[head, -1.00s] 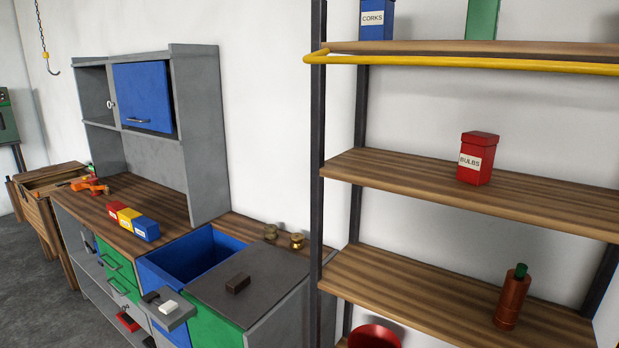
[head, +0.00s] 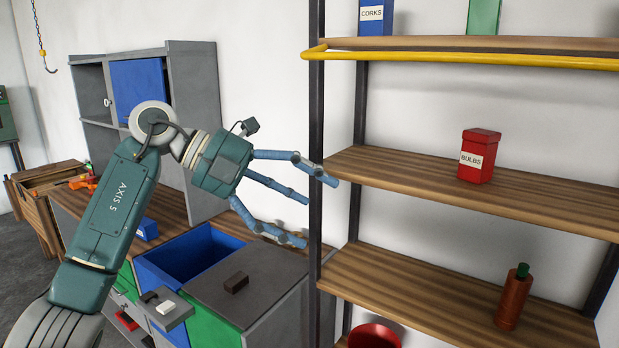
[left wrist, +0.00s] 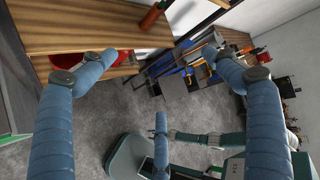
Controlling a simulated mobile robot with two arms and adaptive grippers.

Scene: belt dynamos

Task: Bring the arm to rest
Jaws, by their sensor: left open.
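My left arm comes in from the lower left of the head view, and its hand reaches to the right. My left gripper (head: 318,208) has its blue fingers spread wide and holds nothing. In the head view its upper fingertip overlaps the dark post of the shelf rack, and I cannot tell whether it touches. In the left wrist view the open fingers (left wrist: 140,82) frame grey floor, with a wooden shelf (left wrist: 95,30) beyond. My right gripper is not identifiable in either view.
The shelf rack (head: 430,280) bears a red BULBS box (head: 478,157) and a brown bottle (head: 512,298). A yellow rail (head: 440,58) runs along its upper shelf. Below my arm are an open blue drawer (head: 190,260) and a grey top with a dark block (head: 236,282).

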